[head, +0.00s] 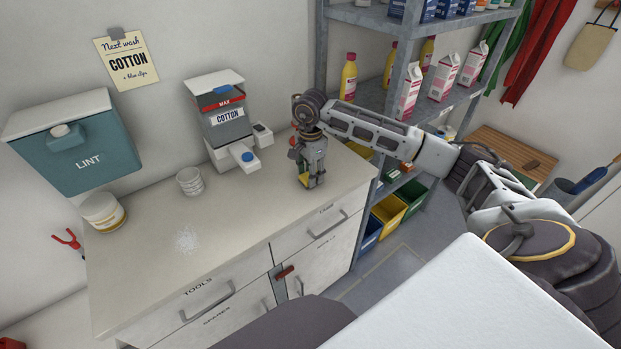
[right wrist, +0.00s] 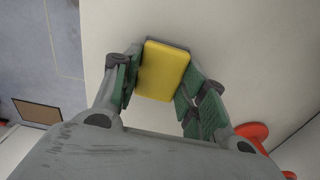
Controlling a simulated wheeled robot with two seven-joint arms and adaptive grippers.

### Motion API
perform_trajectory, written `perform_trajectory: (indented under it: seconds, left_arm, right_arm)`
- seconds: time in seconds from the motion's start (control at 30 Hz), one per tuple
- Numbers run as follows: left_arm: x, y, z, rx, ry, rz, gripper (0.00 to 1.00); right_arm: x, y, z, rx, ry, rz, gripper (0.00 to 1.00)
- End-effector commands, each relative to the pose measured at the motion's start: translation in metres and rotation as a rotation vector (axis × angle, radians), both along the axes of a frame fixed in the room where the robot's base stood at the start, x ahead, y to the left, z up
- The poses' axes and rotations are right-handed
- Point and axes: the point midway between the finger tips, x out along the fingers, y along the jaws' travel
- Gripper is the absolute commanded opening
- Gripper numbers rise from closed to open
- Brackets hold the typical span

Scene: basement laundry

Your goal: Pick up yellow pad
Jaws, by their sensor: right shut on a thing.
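The yellow pad (right wrist: 163,71) is a small rounded block. In the right wrist view it sits between the two fingers of my right gripper (right wrist: 160,88), which is shut on it. In the head view my right gripper (head: 308,182) points down at the right end of the counter. A bit of the yellow pad (head: 304,180) shows at its fingertips, mostly hidden by the fingers. I cannot tell whether the pad touches the counter. My left gripper is not in view.
The counter (head: 240,210) also holds a COTTON dispenser (head: 228,122), a clear cup (head: 189,181), a round tub (head: 102,212) and a patch of white powder (head: 186,240). A LINT box (head: 85,150) hangs on the wall. A metal shelf (head: 400,72) with bottles and cartons stands behind my right arm.

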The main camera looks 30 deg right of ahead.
Motion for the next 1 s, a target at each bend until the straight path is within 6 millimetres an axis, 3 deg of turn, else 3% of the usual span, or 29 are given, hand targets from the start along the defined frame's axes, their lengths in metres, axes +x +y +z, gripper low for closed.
perform_trajectory:
  seconds: [0.37,0.67,1.0]
  left_arm:
    - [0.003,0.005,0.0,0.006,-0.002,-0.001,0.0]
    - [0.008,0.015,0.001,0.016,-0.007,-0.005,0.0]
    - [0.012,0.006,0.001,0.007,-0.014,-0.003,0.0]
  right_arm:
    - [0.0,0.0,0.012,0.0,-0.002,0.0,0.22]
    - [0.001,0.0,0.05,-0.001,-0.003,0.0,0.22]
    - [0.001,0.0,0.091,0.001,-0.002,0.0,0.22]
